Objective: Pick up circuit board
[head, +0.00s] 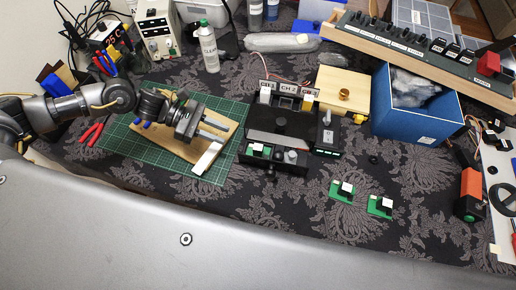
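Two small green circuit boards, each with a black and white part on top, lie on the dark patterned cloth right of centre: one board (341,191) and another board (380,207) to its right. A similar green piece (258,151) sits at the front left of the black test fixture (285,128). My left gripper (213,141) is above the wooden plate (165,145) on the green cutting mat (117,138), left of the fixture. Its fingers are apart with nothing seen between them. It is well away from the two loose boards. My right gripper is not in view.
A blue bin (415,125) holding clear plastic and a long switch panel (415,45) stand at the back right. Red-handled pliers (93,132) lie at left. Cloth around the loose boards is mostly clear.

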